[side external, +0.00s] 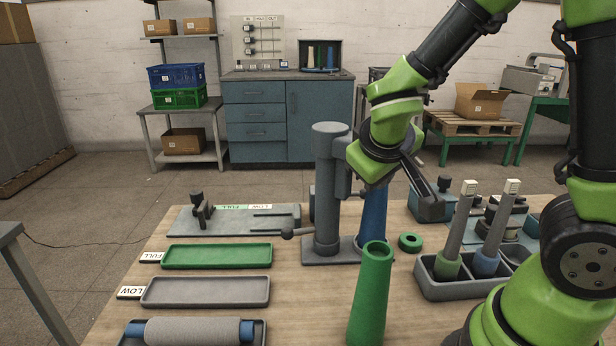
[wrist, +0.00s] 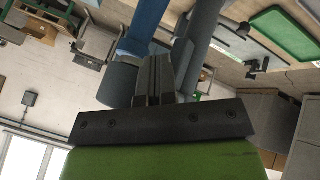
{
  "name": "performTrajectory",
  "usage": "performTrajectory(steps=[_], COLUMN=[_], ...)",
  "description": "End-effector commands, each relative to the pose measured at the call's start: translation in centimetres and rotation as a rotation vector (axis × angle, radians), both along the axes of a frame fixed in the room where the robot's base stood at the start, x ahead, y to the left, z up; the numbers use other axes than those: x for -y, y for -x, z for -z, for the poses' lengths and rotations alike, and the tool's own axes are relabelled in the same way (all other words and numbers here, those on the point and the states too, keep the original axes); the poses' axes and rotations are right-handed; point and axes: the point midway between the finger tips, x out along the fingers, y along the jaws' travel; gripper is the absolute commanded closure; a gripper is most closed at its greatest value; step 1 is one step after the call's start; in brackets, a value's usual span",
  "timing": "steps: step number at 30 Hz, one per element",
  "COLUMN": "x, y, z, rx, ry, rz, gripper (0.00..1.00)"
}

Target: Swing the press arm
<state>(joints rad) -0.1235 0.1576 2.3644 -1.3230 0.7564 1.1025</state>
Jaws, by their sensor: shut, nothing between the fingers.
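The press stand's grey post (side external: 327,195) rises from a flat base in the middle of the table. A short grey piece (side external: 342,170) on its right side, seemingly part of the press arm, runs behind my green wrist. A ball-ended lever (side external: 290,233) sticks out left near the foot. A blue cone (side external: 373,215) stands just right of the post, partly hidden. My gripper (wrist: 153,60) is shut and empty. In the wrist view its fingers lie between a grey cylinder (wrist: 118,82) and a long grey part (wrist: 196,45), near the blue cone (wrist: 147,25). Contact cannot be told.
A green cone (side external: 371,295) stands in front of the post. A holder (side external: 465,288) with two tubes stands right, near my arm. A green tray (side external: 216,256), a grey tray (side external: 205,291) and a grey fixture (side external: 240,220) lie left. A green ring (side external: 410,242) lies right of the blue cone.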

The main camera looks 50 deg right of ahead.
Motion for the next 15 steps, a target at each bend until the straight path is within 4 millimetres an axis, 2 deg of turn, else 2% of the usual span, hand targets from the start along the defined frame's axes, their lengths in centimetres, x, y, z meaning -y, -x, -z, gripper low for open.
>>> performTrajectory(steps=[15], x=[5.9], y=[0.1], z=[0.0], rx=[0.0], ry=[0.001], rz=[0.005], gripper=[1.0])
